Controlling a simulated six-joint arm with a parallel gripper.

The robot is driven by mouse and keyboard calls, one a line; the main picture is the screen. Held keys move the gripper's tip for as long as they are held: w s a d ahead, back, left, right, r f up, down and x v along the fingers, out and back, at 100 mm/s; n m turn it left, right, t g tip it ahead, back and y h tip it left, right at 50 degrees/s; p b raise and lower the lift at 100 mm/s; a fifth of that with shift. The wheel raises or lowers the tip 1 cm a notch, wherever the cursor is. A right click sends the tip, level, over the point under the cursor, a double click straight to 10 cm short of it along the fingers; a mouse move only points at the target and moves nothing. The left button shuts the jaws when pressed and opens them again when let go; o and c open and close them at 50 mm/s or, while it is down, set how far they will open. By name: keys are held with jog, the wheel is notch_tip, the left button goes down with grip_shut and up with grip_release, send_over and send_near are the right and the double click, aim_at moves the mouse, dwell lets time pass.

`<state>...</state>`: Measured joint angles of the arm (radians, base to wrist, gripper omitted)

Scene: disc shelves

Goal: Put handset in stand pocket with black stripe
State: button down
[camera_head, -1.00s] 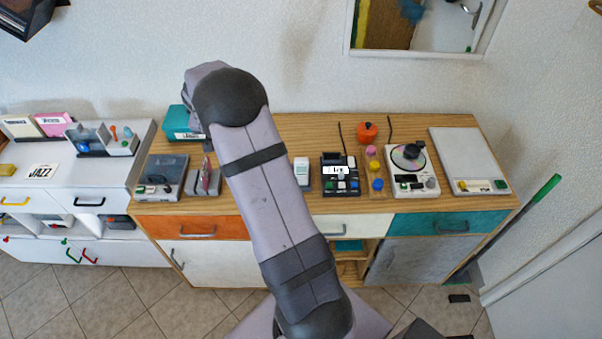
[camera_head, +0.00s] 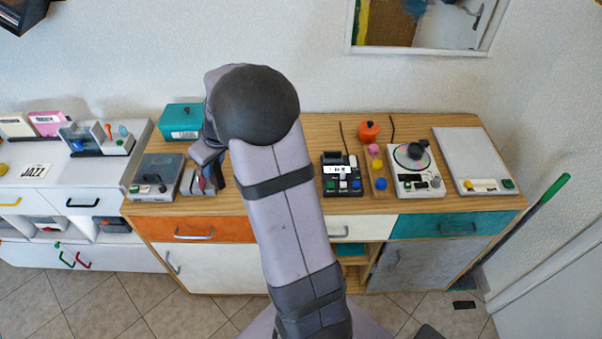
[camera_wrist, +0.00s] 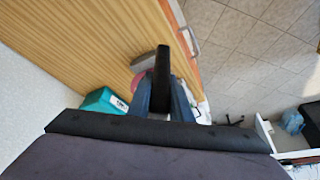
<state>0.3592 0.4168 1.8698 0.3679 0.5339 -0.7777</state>
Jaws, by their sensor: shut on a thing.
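My gripper (camera_wrist: 163,98) is shut on a narrow dark handset (camera_wrist: 162,72), which sticks out between the two blue-grey fingers in the wrist view. In the head view my gripper (camera_head: 208,152) points down over the small grey stand (camera_head: 188,186) on the wooden cabinet. A pink-red round edge (camera_wrist: 138,82) and a pale grey piece show right behind the handset in the wrist view. The stand's pockets and any black stripe are largely hidden. I cannot tell whether the handset touches the stand.
A grey-lidded player (camera_head: 155,178) is close left of the stand, and a teal box (camera_head: 182,121) is behind it. A black button device (camera_head: 342,176) and a disc player (camera_head: 415,170) stand to the right. My arm covers the cabinet's middle.

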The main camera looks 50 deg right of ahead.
jog(key=w+d+n+y+b, duration=0.15)
jog(key=d+n, duration=0.25)
jog(key=d, duration=1.2)
jog(key=s+d+n+g+y+b, duration=0.1)
jog(key=s+d+n+b, duration=0.2)
jog(key=s+d, duration=0.6)
jog(key=shift+w+d+f+p, duration=0.3)
jog(key=shift+f+p, duration=0.3)
jog(key=shift+f, duration=1.1)
jog(key=shift+w+d+f+p, duration=0.2)
jog(key=shift+d+f+p, duration=0.35)
jog(key=shift+f, duration=1.2)
jog(key=shift+w+d+f+p, duration=0.25)
jog(key=shift+f+p, duration=0.45)
jog(key=shift+f, duration=1.2)
jog(key=shift+f, duration=0.2)
jog(key=c, duration=1.6)
grip_release()
